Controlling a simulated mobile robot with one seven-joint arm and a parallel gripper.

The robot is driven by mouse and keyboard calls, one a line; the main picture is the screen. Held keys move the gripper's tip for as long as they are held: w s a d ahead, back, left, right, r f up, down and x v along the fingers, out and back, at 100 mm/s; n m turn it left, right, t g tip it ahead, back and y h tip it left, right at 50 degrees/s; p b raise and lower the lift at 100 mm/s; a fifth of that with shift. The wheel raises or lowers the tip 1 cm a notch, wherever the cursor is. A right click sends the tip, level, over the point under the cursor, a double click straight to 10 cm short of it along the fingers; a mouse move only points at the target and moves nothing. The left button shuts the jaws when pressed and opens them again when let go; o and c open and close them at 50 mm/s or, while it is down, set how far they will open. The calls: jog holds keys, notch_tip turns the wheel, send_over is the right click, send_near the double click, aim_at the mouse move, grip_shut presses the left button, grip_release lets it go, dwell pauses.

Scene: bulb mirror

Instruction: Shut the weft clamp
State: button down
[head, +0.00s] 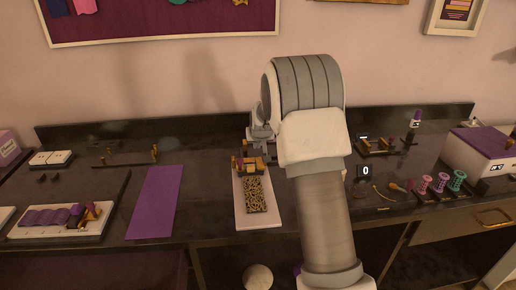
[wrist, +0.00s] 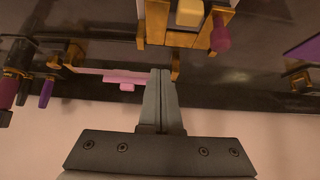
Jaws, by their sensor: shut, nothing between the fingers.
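A wooden clamp-like piece (head: 249,165), probably the weft clamp, sits at the far end of a white board (head: 264,213). A black-and-gold patterned strip (head: 255,196) lies on the board in front of it. In the wrist view a wooden frame (wrist: 184,38) with a pale yellow block (wrist: 190,12) and a dark pink knob (wrist: 221,36) shows at the top edge, partly cut off; it seems to be the same piece. My gripper (wrist: 161,74) is shut and empty, its fingertips just beside this frame. I cannot tell if they touch. My arm hides part of the gripper in the head view.
A purple mat (head: 155,202) lies left of the board. A tray with purple cloth (head: 58,217) is further left. Spools (head: 440,182) and a white box with a purple top (head: 483,147) stand at the right. The dark counter has a raised back edge close behind my gripper.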

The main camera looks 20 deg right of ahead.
notch_tip(320, 180, up, 5)
jog(key=p, duration=0.2)
jog(key=b, duration=0.2)
send_near(257, 163)
jog(key=r, duration=0.1)
jog(key=shift+s+a+f, duration=0.1)
jog(key=shift+s+a, duration=0.05)
jog(key=shift+s, duration=0.5)
jog(key=shift+s+a, duration=0.1)
jog(key=shift+s, duration=0.6)
jog(key=s+a+r+p, duration=0.1)
jog(key=s+a+r, duration=0.1)
jog(key=s+r, duration=0.3)
jog(key=s+a+r+n+g+y+p, duration=0.1)
jog(key=s+a+r, duration=0.1)
jog(key=s+r, duration=0.35)
jog(key=s+a+r+p, duration=0.1)
jog(key=s+a+r, duration=0.2)
jog(key=s+r, duration=0.2)
jog(key=s+a+r+p, duration=0.1)
jog(key=s, duration=0.8)
jog(key=s+a+r+n+g+p, duration=0.1)
jog(key=s+r, duration=0.1)
jog(key=s, duration=0.8)
jog(key=shift+s+a+r+y, duration=0.2)
jog(key=shift+a+r+y, duration=0.1)
jog(key=shift+a, duration=0.1)
